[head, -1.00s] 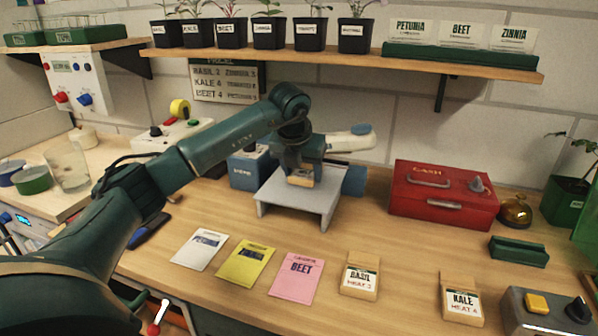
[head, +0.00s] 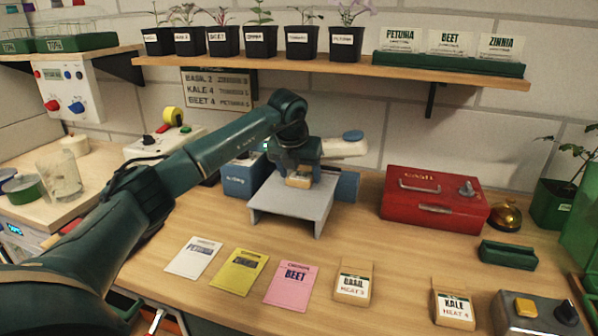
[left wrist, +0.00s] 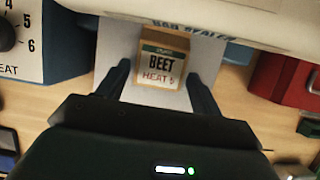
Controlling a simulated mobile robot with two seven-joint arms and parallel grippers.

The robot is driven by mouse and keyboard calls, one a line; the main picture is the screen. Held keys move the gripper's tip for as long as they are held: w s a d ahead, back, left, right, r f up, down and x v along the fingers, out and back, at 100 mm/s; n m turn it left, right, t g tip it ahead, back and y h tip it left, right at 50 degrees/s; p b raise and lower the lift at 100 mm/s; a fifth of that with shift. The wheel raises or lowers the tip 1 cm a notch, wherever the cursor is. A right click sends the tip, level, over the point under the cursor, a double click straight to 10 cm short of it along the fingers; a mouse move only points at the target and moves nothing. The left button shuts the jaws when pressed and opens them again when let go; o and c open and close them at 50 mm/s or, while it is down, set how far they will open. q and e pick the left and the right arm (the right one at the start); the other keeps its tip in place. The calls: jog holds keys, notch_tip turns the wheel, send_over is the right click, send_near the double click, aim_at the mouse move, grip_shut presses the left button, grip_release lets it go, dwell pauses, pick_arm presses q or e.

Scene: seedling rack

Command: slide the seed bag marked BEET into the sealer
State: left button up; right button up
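The kraft seed bag marked BEET, HEAT 5 (left wrist: 162,68) lies on the pale plate of the bag sealer (head: 268,213), close to the sealer's white upper arm (head: 343,147). The same bag shows small under my left gripper in the head view (head: 298,182). My left gripper (left wrist: 158,68) has one finger on each side of the bag. Its fingers are apart, with a narrow gap showing at the bag's left side; the right finger is very close to the bag. The bag's far edge is by the sealer's arm. My right gripper is not in view.
Bags marked BASIL (head: 352,285) and KALE (head: 454,308) stand at the front. White, yellow and pink packets (head: 291,284) lie left of them. A red cash box (head: 434,202) is right of the sealer. A heat dial (left wrist: 12,38) shows at the wrist view's left.

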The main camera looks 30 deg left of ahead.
pick_arm(q)
jog(key=shift+o, duration=1.4)
jog(key=v, duration=1.3)
jog(key=shift+b, duration=0.3)
jog(key=shift+s, duration=0.15)
